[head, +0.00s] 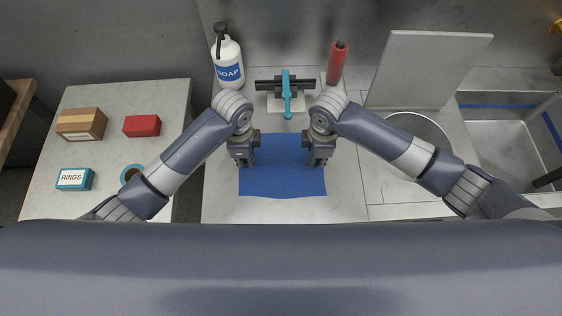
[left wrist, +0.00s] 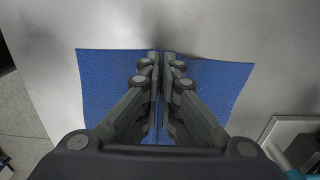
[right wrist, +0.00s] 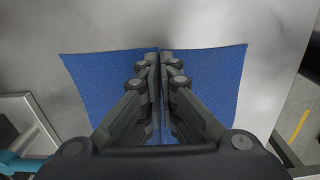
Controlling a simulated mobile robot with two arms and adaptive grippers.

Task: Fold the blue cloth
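The blue cloth (head: 283,180) lies spread out, unfolded, on the light counter in the head view, its front edge slightly bowed. My left gripper (head: 243,161) is at its left edge, midway along that side. My right gripper (head: 319,161) is at its right edge, level with the left one. In the left wrist view the fingers are together at the edge of the cloth (left wrist: 110,80), with cloth on both sides. The right wrist view shows the same on the cloth (right wrist: 215,80). Both seem to pinch the edge; the fingers hide the exact contact.
Behind the cloth stand a soap bottle (head: 228,62), a teal-handled device (head: 286,93) and a red bottle (head: 337,63). A round basin (head: 418,130), a leaning board (head: 425,68) and a sink (head: 505,125) are at right. A side table (head: 105,155) with boxes is at left.

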